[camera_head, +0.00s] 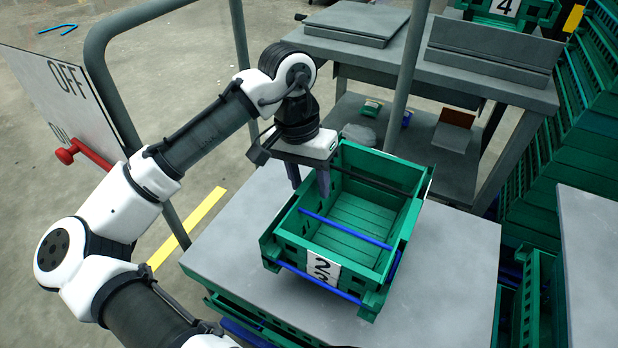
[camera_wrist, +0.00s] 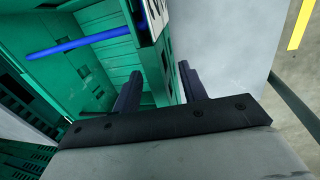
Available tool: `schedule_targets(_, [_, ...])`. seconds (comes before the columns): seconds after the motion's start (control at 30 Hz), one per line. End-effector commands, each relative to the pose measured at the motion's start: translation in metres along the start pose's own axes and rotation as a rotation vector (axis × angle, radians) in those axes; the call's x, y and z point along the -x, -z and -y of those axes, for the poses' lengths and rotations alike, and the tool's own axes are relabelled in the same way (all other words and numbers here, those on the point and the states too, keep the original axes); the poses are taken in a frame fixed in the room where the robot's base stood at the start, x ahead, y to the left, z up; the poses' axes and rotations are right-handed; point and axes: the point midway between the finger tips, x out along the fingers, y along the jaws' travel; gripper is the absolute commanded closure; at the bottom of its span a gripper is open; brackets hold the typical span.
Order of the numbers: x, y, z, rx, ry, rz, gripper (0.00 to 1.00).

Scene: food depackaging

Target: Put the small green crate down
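The small green crate (camera_head: 345,205) stands upright on a grey tabletop (camera_head: 455,270), with a white number label on its near side and blue bars. It looks empty. My gripper (camera_head: 310,190) is at the crate's left wall, pointing down. In the wrist view my gripper (camera_wrist: 160,70) has one finger inside the crate (camera_wrist: 110,62) and one outside. The wall lies between the fingers with a visible gap, so they look apart and not clamped on it. The crate's underside is hidden.
A grey workbench (camera_head: 520,85) with a lower shelf stands behind. Stacked green crates (camera_head: 560,150) rise at the right. A grey rail (camera_head: 240,40) and a sign panel (camera_head: 60,95) with a red lever (camera_head: 68,155) are at the left. The tabletop is free right of the crate.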

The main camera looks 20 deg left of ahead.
Motion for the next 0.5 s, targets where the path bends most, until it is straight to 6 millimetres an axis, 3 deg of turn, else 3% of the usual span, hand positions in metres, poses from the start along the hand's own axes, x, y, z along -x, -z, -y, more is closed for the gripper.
schedule_targets(0.27, [0.008,0.0,-0.001,0.001,0.002,0.0,0.58])
schedule_targets(0.5, [0.058,0.001,-0.003,0.0,0.0,-0.002,0.58])
